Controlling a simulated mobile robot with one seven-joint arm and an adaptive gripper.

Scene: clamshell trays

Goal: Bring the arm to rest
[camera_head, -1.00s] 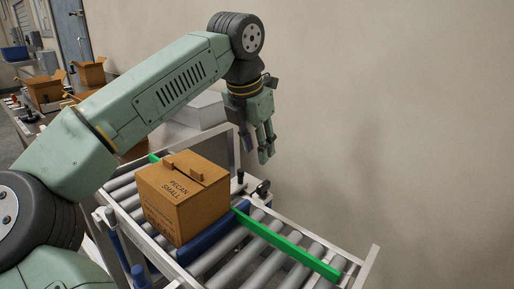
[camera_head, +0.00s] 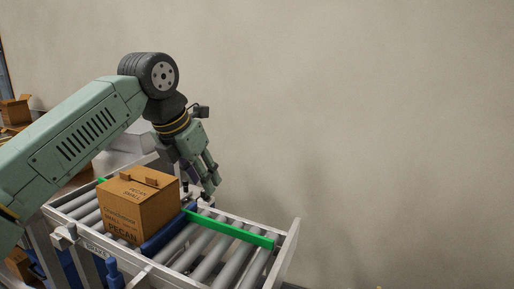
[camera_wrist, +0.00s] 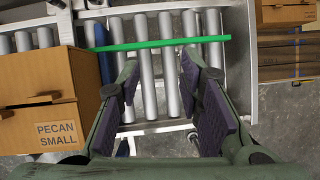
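My arm (camera_head: 80,130) is green and reaches in from the left, bent down at the black wheel-like joint. My gripper (camera_head: 210,188) points down beside the right end of a brown carton, near the far rail of the roller conveyor. In the wrist view, my gripper (camera_wrist: 158,75) is open, its two dark-padded fingers apart with nothing between them but rollers behind.
The brown carton (camera_head: 140,210), marked PECAN SMALL, sits closed on the conveyor (camera_head: 288,245). A green bar (camera_head: 230,230) lies along the rollers to its right. Other cartons (camera_wrist: 287,12) show in the wrist view. A bare wall stands behind.

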